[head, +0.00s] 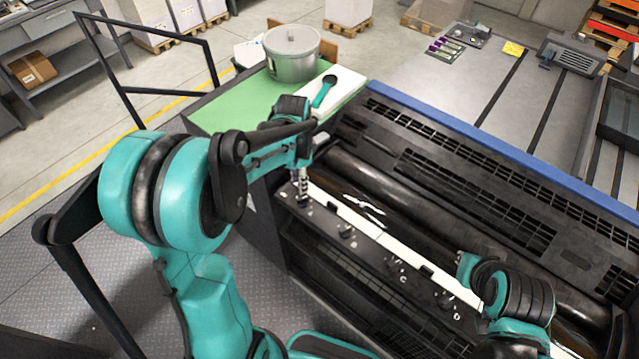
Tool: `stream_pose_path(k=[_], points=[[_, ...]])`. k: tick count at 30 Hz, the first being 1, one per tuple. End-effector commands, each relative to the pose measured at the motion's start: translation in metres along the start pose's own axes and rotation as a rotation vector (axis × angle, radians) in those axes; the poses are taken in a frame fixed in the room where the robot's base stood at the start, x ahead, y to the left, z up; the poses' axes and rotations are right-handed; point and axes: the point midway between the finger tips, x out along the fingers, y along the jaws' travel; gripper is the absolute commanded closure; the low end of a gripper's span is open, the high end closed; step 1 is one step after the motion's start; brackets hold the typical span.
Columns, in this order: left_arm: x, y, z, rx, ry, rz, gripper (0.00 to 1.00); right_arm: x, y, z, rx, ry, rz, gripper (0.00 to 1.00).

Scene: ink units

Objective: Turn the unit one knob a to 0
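The black ink unit (385,225) has a row of small black knobs on its front ledge. The leftmost knob (304,202) is partly covered by my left gripper (300,188), which points down at it. The fingertips are at or just above the knob; I cannot tell whether they touch it or are closed on it. The knob's pointer and scale are too small to read. A second knob (347,231) and a third knob (392,264) follow to the right, with small white letters below. My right arm shows at lower right, but its fingers do not show.
A metal pot (292,55) stands on the green top (235,100) behind my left arm. A teal-handled tool (323,92) lies on a white surface there. A blue rail (480,138) runs behind the rollers. A black handrail (148,40) stands at left.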

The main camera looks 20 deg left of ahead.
Motion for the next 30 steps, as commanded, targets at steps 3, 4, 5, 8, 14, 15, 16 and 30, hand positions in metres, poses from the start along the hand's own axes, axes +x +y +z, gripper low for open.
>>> stream_pose_path(k=[3,4,5,8,14,15,16,30], points=[[0.011,-0.001,0.0,0.008,-0.004,0.005,0.7,0.001,0.0,0.001,0.0,0.0,0.0,1.0],[0.015,-0.001,0.0,0.008,-0.004,0.005,0.7,0.002,0.0,0.002,0.0,0.0,0.0,1.0],[0.02,-0.001,0.0,0.008,-0.004,0.005,0.7,0.003,0.0,0.003,0.0,0.0,0.0,1.0],[0.038,-0.001,0.0,0.007,-0.003,0.004,0.7,0.006,0.0,0.005,0.0,0.0,0.0,1.0],[0.067,-0.001,0.0,0.006,-0.003,0.004,0.7,0.01,0.0,0.008,0.0,0.0,0.0,1.0],[0.071,-0.001,0.0,0.006,-0.003,0.004,0.7,0.011,0.0,0.008,0.0,0.0,0.0,1.0],[0.073,-0.001,0.0,0.006,-0.003,0.003,0.7,0.011,0.0,0.008,0.0,0.0,0.0,1.0],[0.078,-0.001,0.0,0.005,-0.002,0.003,0.99,0.011,0.0,0.008,0.0,0.0,0.0,1.0]])
